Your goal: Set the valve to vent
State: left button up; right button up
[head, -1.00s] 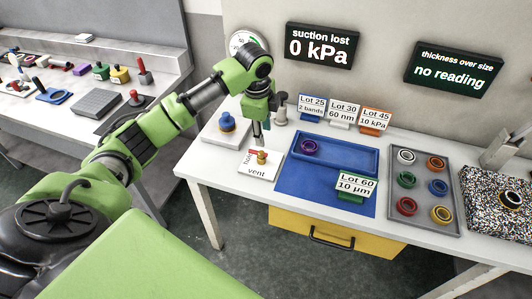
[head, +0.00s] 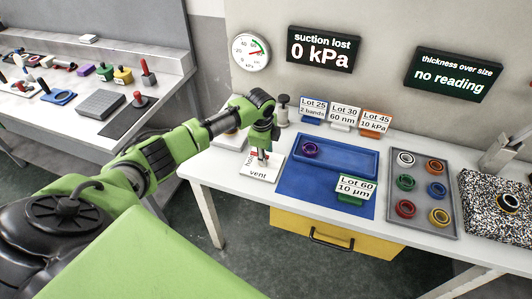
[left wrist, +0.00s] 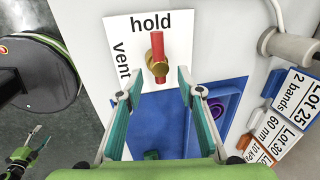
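The valve (left wrist: 157,58) has a red bar handle on a brass hub. It stands on a white plate (left wrist: 118,28) marked "hold" at the top and "vent" at the left of the left wrist view. The bar points toward "hold". My left gripper (left wrist: 154,88) is open, its fingertips apart just below the hub in that view, with nothing visible between them. In the head view my left gripper (head: 262,157) is over the plate and hides much of the valve. My right gripper (left wrist: 38,136) shows small at the lower left of the wrist view, its fingers seemingly apart.
A blue tray (head: 350,160) with a purple ring lies right of the valve plate, with lot cards behind. A grey tray (head: 421,218) of coloured rings stands further right.

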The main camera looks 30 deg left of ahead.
pick_arm(q)
jog(key=shift+f, duration=0.15)
grip_shut()
